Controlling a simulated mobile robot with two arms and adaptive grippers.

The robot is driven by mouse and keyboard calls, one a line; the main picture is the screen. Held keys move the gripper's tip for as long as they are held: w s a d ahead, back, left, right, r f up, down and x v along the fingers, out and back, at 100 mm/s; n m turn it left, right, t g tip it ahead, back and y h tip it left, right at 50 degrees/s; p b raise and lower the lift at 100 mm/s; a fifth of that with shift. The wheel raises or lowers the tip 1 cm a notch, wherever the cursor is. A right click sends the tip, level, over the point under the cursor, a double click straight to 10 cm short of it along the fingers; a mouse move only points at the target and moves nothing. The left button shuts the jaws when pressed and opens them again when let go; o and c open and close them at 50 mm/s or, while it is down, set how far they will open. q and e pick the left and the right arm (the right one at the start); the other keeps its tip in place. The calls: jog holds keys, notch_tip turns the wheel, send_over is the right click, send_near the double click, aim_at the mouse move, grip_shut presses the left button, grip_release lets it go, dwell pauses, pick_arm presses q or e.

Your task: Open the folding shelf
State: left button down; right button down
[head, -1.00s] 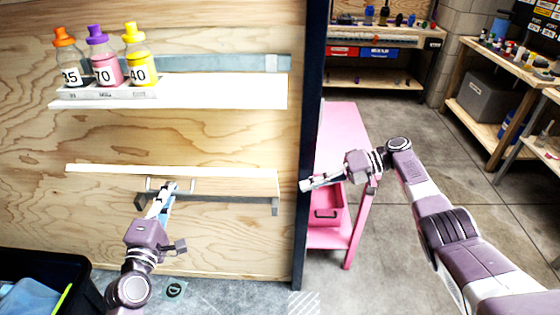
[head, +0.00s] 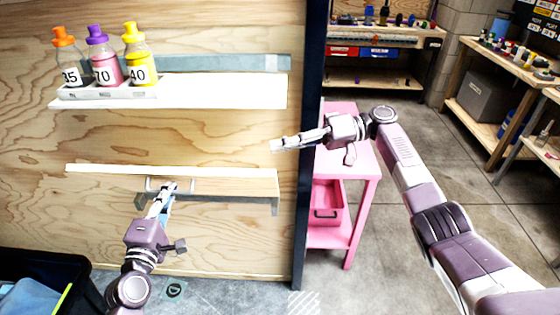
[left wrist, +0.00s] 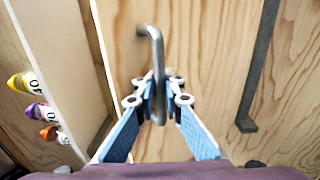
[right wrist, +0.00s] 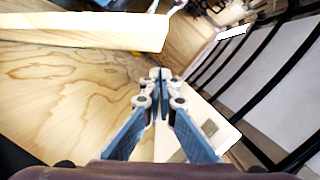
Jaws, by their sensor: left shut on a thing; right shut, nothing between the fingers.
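The folding shelf (head: 225,187) hangs on the wooden wall below the upper shelf, its pale top edge level and its front panel facing me. A metal bar handle (head: 152,184) sits on its front; the handle also shows in the left wrist view (left wrist: 155,45). My left gripper (head: 170,187) is shut on the handle, with its fingers on either side of the bar in the left wrist view (left wrist: 159,92). My right gripper (head: 274,146) is shut and empty, above and near the shelf's right end, apart from it; its fingertips meet in the right wrist view (right wrist: 160,76).
The upper white shelf (head: 220,92) carries a rack (head: 108,91) with three bottles. A dark wall edge (head: 309,230) stands beside my right gripper. A pink cart (head: 358,175) is behind it. A black bin (head: 75,268) stands at the lower left.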

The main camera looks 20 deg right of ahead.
pick_arm(q)
jog(key=shift+r, duration=0.15)
pick_arm(e)
jog(key=shift+s+a+f, duration=0.25)
jog(key=shift+s+f, duration=0.35)
jog(key=shift+s, duration=0.2)
jog(key=shift+s+a+f, duration=0.25)
jog(key=shift+s+f, duration=0.35)
jog(key=shift+s, duration=0.15)
